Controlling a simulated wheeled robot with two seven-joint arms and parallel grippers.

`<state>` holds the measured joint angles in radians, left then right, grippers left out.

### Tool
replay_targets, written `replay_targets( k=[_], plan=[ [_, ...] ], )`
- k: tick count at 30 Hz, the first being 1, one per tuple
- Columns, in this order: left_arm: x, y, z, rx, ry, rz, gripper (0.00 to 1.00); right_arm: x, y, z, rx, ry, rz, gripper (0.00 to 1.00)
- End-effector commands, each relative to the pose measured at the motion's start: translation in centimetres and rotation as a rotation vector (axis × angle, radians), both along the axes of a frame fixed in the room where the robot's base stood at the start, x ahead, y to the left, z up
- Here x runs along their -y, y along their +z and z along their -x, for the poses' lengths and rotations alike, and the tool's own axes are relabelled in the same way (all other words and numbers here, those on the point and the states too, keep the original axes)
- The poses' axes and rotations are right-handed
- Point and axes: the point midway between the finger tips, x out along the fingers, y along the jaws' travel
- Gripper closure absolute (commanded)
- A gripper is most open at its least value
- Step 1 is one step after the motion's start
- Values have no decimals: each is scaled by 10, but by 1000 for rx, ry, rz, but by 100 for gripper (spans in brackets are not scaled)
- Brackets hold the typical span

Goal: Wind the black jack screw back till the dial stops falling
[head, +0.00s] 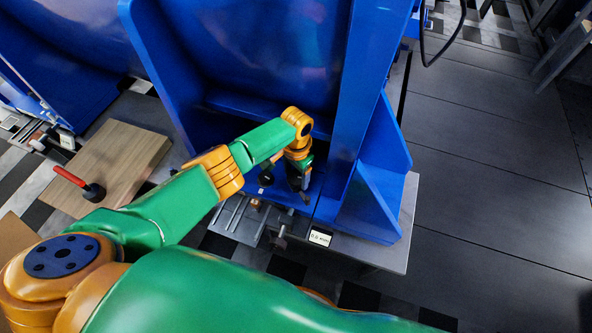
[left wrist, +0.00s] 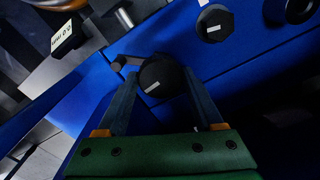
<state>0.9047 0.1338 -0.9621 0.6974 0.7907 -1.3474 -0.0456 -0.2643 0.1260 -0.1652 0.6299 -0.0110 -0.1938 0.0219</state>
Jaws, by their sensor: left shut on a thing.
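My left gripper (head: 301,190) reaches down to the foot of the large blue motor housing (head: 270,60). In the left wrist view, its two fingers (left wrist: 158,72) are shut on a black round screw head (left wrist: 160,82) with a white mark, which looks like the jack screw. A short dark peg sticks out at its left. The dial readout (head: 320,238) is a small pale display in mm below the gripper; it also shows in the left wrist view (left wrist: 62,34), tilted. Its digits are too small to read surely. My right gripper is out of view.
A second black knob (left wrist: 214,24) with a white mark sits on the blue foot, up and right of the held one. A wooden board (head: 120,160) at left carries a red-handled tool (head: 72,178). Blue ribs stand close around the gripper. The dark floor at right is clear.

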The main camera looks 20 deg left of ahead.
Motion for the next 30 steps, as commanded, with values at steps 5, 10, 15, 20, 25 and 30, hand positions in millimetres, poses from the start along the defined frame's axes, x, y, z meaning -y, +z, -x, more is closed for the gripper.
replay_targets(
  k=[5, 10, 15, 20, 25, 30],
  plan=[
    [1, 3, -1, 2, 166, 3, 87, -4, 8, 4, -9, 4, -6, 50],
    [2, 2, -1, 2, 322, 2, 87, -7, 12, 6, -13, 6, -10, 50],
    [1, 2, -1, 4, 465, 2, 87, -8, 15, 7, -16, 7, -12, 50],
    [2, 2, -1, 4, 574, 1, 87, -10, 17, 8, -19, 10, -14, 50],
    [2, 2, -2, 6, 660, 2, 87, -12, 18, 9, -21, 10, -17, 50],
    [2, 2, -3, 7, 712, 3, 87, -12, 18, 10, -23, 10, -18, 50]
  ],
)
